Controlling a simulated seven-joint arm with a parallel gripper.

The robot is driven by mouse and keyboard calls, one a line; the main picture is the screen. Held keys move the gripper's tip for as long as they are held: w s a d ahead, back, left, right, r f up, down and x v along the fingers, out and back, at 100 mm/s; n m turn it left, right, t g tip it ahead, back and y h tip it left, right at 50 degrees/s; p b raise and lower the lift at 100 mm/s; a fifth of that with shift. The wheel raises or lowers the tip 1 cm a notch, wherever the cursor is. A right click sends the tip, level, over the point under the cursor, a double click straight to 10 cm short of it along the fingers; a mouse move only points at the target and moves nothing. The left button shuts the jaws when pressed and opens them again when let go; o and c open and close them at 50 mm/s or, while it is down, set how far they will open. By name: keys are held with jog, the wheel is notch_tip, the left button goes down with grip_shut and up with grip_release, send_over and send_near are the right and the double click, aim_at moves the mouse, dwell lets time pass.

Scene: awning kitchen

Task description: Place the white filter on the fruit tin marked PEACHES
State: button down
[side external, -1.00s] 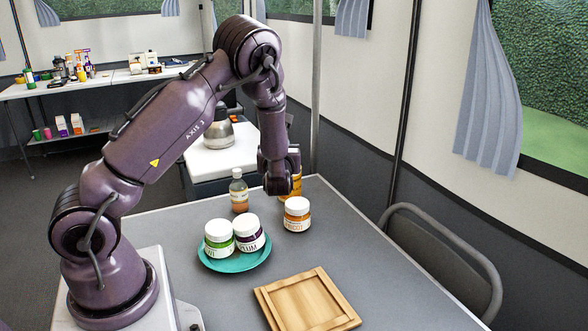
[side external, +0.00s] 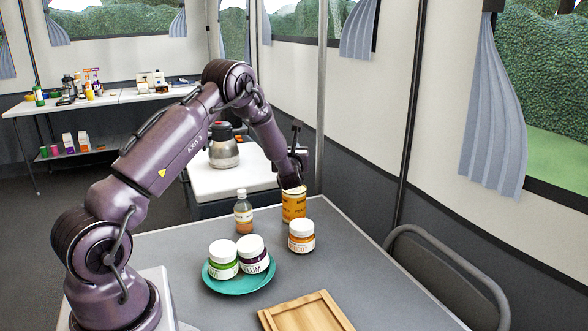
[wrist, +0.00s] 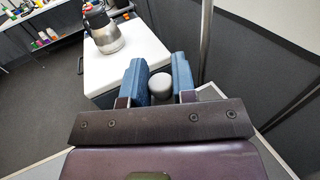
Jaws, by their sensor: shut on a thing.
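A yellow tin with dark lettering (side external: 293,206) stands on the grey table near its far edge. Its label is too small to read surely. My gripper (side external: 292,185) is at the tin's top, its tips overlapping the rim in the side view, so I cannot tell whether it touches. In the wrist view my gripper's blue fingers (wrist: 160,80) are shut on a small round whitish thing, the white filter (wrist: 161,85). The filter is hidden in the side view.
An orange-labelled jar (side external: 301,237) stands just in front of the tin, and a bottle (side external: 243,212) to its left. A teal plate (side external: 240,286) holds a green-labelled jar (side external: 223,260) and a plum jar (side external: 252,254). A wooden tray (side external: 306,313) lies at the front.

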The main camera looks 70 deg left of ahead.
jog(key=shift+w+a+f, duration=0.4)
jog(key=shift+f, duration=0.25)
jog(key=shift+w+a+f, duration=0.35)
jog(key=shift+w+f, duration=0.05)
jog(key=shift+f, duration=0.2)
jog(key=shift+w+a+f, duration=0.1)
jog(key=shift+f, duration=0.8)
jog(key=shift+w+a+f, duration=0.1)
jog(key=shift+f, duration=0.8)
jog(key=shift+f, duration=0.1)
jog(key=c, duration=0.9)
grip_release()
